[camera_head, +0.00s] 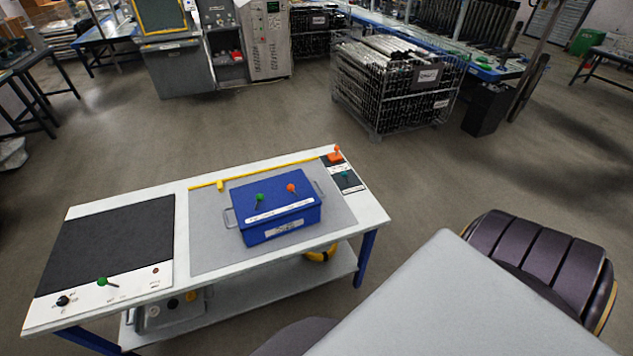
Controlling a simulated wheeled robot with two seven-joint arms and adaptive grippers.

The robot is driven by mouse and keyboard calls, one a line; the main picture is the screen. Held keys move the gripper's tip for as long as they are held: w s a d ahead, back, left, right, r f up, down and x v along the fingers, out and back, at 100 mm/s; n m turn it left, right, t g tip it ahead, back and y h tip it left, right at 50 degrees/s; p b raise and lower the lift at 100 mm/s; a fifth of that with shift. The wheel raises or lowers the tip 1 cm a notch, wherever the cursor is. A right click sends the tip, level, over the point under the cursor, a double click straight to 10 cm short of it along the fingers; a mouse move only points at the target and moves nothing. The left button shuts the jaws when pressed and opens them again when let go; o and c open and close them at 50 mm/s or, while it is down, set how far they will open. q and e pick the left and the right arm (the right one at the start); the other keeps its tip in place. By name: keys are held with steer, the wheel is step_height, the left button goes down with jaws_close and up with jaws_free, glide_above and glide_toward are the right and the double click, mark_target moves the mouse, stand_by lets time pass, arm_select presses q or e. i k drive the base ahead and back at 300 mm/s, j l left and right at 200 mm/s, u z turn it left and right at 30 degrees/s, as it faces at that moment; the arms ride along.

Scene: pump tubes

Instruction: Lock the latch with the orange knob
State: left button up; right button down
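A blue box (277,224) with side handles stands on the grey mat (205,250) of a white workbench. On its top are a small orange knob (291,188) on the right and a green knob (259,197) on the left, each on a short stem. Another orange knob (337,148) stands on an orange base at the bench's far right corner. The pictures are too small to tell which orange knob belongs to a latch or how any latch is set. Neither of my grippers is in view.
A yellow bar (265,169) runs along the bench's back edge. A black panel (105,240) with a green lever (103,281) and a black knob (62,301) lies at left. A teal knob (346,175) is at right. A wire crate (395,85) stands behind on open floor.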

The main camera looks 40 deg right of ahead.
mark_target(290, 188)
steer(key=z, duration=1.05)
steer(key=k+l+u, duration=0.15)
steer(key=l+u, duration=0.3)
steer(key=j, duration=0.1)
